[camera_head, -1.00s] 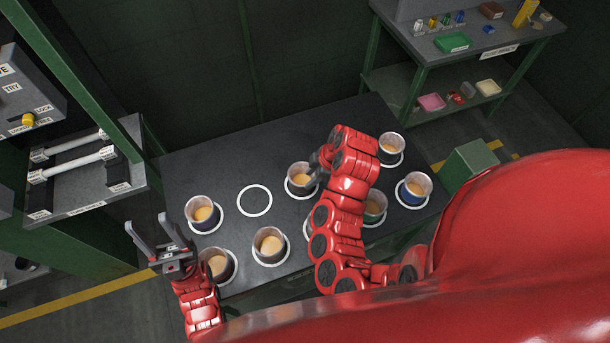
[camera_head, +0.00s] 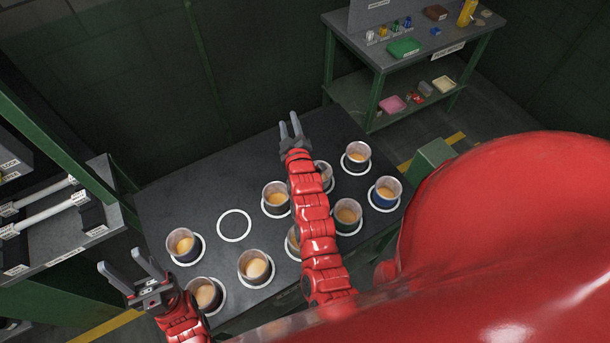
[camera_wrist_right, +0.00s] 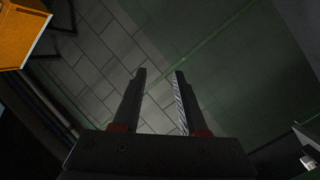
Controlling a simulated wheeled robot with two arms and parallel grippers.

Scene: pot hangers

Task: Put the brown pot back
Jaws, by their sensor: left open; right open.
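Several pots with pale orange contents stand on the dark table (camera_head: 160,205), most on white rings. One white ring (camera_head: 234,240) is empty. A reddish-brown pot (camera_head: 208,306) at the near left may be the brown one; another brownish pot (camera_head: 291,244) is partly hidden by my right arm, so I cannot tell which. My right gripper (camera_head: 289,127) is open and empty above the table's far side, beyond the pots; its open fingers (camera_wrist_right: 158,80) show nothing between them in the wrist view. My left gripper (camera_head: 132,270) is open and empty, left of the near-left pots.
A blue pot (camera_head: 381,201) and a green pot (camera_head: 346,222) stand right of my right arm. A shelf table (camera_head: 440,50) with small items stands at the back right. A green-framed rack (camera_head: 75,225) is at the left. A green box (camera_head: 433,155) is beyond the table's right end.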

